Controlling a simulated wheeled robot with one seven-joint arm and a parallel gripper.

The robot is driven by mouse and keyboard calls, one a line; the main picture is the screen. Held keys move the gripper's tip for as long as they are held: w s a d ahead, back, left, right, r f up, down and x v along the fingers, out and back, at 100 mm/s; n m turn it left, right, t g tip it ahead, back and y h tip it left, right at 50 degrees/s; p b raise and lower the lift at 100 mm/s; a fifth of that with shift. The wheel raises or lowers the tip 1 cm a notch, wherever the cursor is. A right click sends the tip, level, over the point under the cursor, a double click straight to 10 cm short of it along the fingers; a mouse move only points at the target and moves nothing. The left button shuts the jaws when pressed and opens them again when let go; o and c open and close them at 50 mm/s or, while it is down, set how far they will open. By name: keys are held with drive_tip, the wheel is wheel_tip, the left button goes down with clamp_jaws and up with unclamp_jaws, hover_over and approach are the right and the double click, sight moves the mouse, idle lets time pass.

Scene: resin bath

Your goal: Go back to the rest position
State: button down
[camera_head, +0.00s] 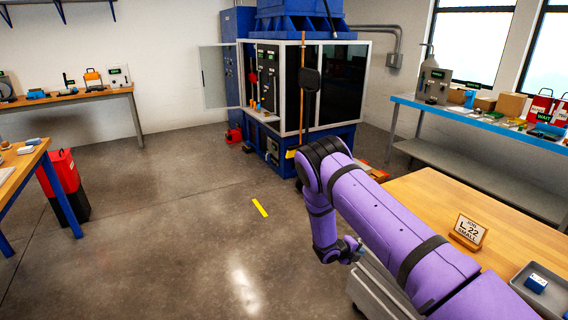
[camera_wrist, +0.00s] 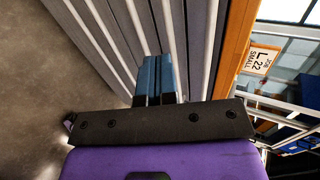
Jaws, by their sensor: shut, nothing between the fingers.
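My gripper (camera_wrist: 154,80) shows in the wrist view as two blue fingers side by side, shut with nothing between them. In the head view my gripper (camera_head: 352,250) is small and partly hidden at the end of my purple arm. It hangs low over the floor, beside the left edge of the wooden table (camera_head: 440,195). In the wrist view, grey drawer fronts (camera_wrist: 110,40) with pale strips lie behind the fingers.
A sign reading L_22 SMALL (camera_head: 468,232) and a grey tray (camera_head: 545,290) with a blue item stand on the table. A blue machine cabinet (camera_head: 300,90) stands at the back, its door open. A red and black bin (camera_head: 64,185) is at left. The middle floor is clear.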

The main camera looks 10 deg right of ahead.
drive_tip(key=s+r+m+g+y, duration=0.1)
drive_tip(key=s+r+m, duration=0.2)
drive_tip(key=r+m, duration=0.7)
drive_tip(key=s+r+m+g+y, duration=0.15)
drive_tip(key=s+r+m, duration=0.25)
drive_tip(key=r, duration=1.2)
drive_tip(key=s+r+m+g+y, duration=0.1)
drive_tip(key=s+r+m+y, duration=0.15)
drive_tip(key=r+m, duration=0.75)
drive_tip(key=s+a+r+m+t+y, duration=0.3)
drive_tip(key=s+r+m, duration=0.4)
drive_tip(key=s+r, duration=0.95)
drive_tip(key=s+a+r+m+t+y, duration=0.1)
drive_tip(key=s+a+r+m+y, duration=0.1)
drive_tip(key=s, duration=0.6)
drive_tip(key=s+a+r+m+y, duration=0.1)
drive_tip(key=s+a+r+m, duration=0.1)
drive_tip(key=s+a+m, duration=0.2)
drive_tip(key=shift+s+m+t+y, duration=0.4)
drive_tip(key=shift+s+m, duration=0.9)
drive_tip(key=shift+s, duration=0.7)
drive_tip(key=shift+r, duration=0.1)
